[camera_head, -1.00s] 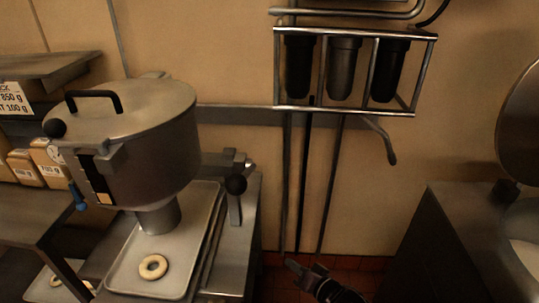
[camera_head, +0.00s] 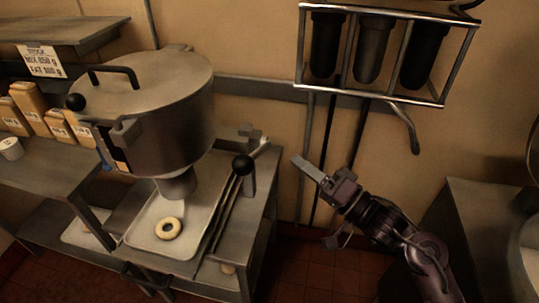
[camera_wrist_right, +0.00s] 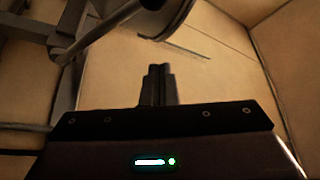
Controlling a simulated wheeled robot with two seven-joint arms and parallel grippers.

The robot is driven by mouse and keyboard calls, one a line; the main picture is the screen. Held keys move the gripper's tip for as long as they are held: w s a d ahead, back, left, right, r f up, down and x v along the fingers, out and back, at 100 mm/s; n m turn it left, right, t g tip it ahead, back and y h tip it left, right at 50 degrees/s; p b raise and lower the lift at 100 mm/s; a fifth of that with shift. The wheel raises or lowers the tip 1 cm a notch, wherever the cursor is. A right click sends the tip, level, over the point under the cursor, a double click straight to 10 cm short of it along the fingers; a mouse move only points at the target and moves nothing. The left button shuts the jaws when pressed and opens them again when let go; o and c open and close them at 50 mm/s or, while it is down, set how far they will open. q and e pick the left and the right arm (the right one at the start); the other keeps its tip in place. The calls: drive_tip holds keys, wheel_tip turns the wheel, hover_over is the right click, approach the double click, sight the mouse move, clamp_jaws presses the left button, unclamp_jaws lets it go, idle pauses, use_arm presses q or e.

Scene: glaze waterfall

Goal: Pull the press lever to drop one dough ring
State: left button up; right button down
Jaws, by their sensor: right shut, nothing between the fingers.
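The dough press is a large metal hopper (camera_head: 160,105) with a lid and a short spout over a metal tray (camera_head: 150,245). One pale dough ring (camera_head: 168,229) lies on the tray near its front. A lever with a black ball knob (camera_head: 243,166) stands right of the spout. Another black knob (camera_head: 75,102) is at the hopper's left side; I cannot tell which is the press lever. My right gripper (camera_head: 298,161) is right of the knobbed lever, apart from it, pointing left, shut and empty. Its closed fingers (camera_wrist_right: 159,70) show in the right wrist view. My left gripper is not in view.
A wire rack (camera_head: 370,100) with dark cylinders hangs on the wall above my right gripper, with rods hanging down. A grey cabinet (camera_head: 470,225) stands at right. Packages (camera_head: 30,105) sit on the left shelf. Metal parts (camera_wrist_right: 100,30) cross the wrist view's upper left.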

drive_tip(key=p+x, duration=0.4)
drive_tip(key=x, duration=0.6)
drive_tip(key=s+f, duration=0.1)
drive_tip(key=s+a+f+p, duration=0.1)
drive_tip(key=s, duration=0.1)
drive_tip(key=shift+a+f, duration=0.15)
drive_tip(key=shift+f, duration=0.1)
